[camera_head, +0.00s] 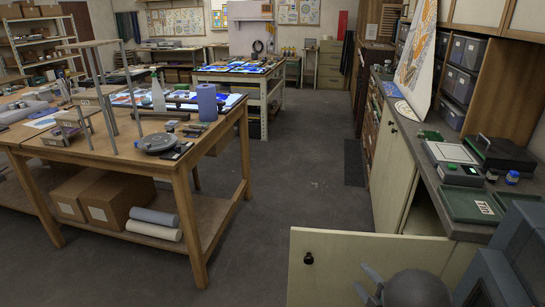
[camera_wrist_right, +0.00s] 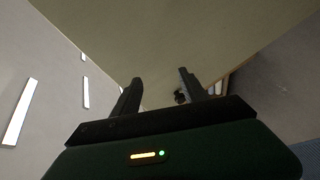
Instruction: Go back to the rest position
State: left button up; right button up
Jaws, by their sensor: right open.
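My right gripper (camera_head: 368,284) shows at the bottom of the head view, in front of the open cabinet door (camera_head: 335,262). Its fingers are apart with nothing visible between them. In the right wrist view the two fingers of my right gripper (camera_wrist_right: 160,82) point toward a pale door panel (camera_wrist_right: 150,40). A dark round knob (camera_wrist_right: 181,97) shows near the right finger there. The knob also shows on the door in the head view (camera_head: 308,258), left of the gripper. My left gripper is out of view.
The counter (camera_head: 425,160) on the right holds a green tray (camera_head: 468,204), a black device (camera_head: 500,153) and a small blue-capped jar (camera_head: 512,177). A wooden workbench (camera_head: 130,147) stands on the left. The grey floor (camera_head: 300,185) between them is clear.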

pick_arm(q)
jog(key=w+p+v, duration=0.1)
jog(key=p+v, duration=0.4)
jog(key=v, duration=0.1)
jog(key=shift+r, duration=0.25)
pick_arm(e)
jog(key=s+a+r+m+g+h, duration=0.1)
jog(key=s+a+r+m+g, duration=0.1)
jog(key=s, duration=0.6)
jog(key=s+a+r+m+g+h, duration=0.1)
jog(key=s+a+m+g, duration=0.3)
jog(key=s+m, duration=0.5)
jog(key=s+a+r+m+g+h, duration=0.1)
jog(key=s+a+r+m+g, duration=0.2)
jog(key=s+m+g, duration=0.2)
jog(key=s+g, duration=0.1)
jog(key=s, duration=0.2)
jog(key=shift+s+a+r+m, duration=0.25)
jog(key=shift+a+m, duration=0.1)
jog(key=shift+m, duration=0.05)
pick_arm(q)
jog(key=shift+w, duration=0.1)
